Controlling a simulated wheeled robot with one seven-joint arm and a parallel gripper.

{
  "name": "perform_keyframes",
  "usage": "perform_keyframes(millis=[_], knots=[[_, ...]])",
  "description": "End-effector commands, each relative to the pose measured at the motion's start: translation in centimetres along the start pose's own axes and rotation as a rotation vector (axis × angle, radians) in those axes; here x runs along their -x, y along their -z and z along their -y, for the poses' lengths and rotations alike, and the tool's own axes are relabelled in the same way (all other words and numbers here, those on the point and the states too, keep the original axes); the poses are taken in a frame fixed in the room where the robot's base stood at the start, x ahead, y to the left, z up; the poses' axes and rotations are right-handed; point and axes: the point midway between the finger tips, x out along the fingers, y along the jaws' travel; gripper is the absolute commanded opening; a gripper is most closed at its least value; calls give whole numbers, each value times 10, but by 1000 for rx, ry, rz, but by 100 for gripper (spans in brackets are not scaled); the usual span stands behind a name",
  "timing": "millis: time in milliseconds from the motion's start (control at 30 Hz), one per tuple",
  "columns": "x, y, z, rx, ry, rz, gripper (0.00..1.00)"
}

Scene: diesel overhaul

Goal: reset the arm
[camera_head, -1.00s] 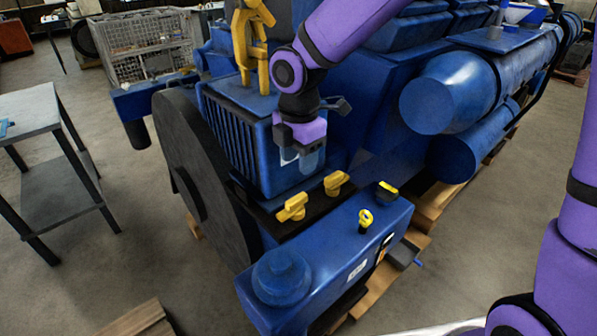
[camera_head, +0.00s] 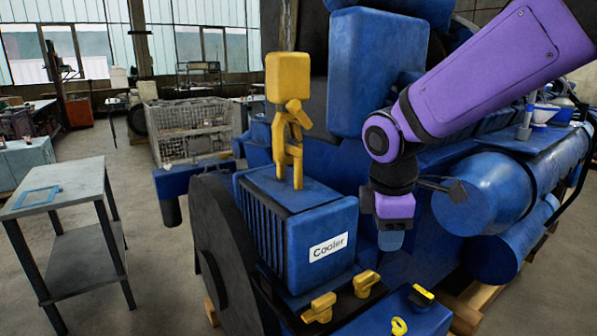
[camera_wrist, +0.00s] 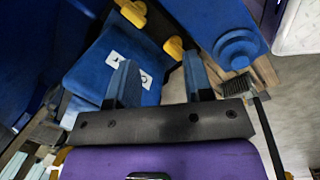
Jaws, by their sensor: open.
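My purple arm (camera_head: 490,75) reaches in from the upper right in the head view. My gripper (camera_head: 392,240) hangs down from it, just right of the blue cooler box (camera_head: 300,225) with the white "Cooler" label. In the wrist view the two fingers of my gripper (camera_wrist: 160,68) stand apart with nothing held between them. The labelled blue cooler box (camera_wrist: 95,60) shows behind the left finger. Whether the fingers touch anything cannot be told, but no contact is visible.
A large blue engine (camera_head: 375,75) fills the middle and right. A grey table (camera_head: 75,185) stands left, with a wire crate (camera_head: 188,125) behind. Floor between table and engine is clear.

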Motion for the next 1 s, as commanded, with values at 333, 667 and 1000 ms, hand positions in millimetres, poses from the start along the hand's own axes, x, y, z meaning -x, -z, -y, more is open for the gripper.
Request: perform_keyframes(millis=[333,667,1000], knots=[[57,-80,41,-607,-121,-35,47],[90,-140,97,-1165,-176,-184,47],[98,-167,133,-1480,-160,-315,47]])
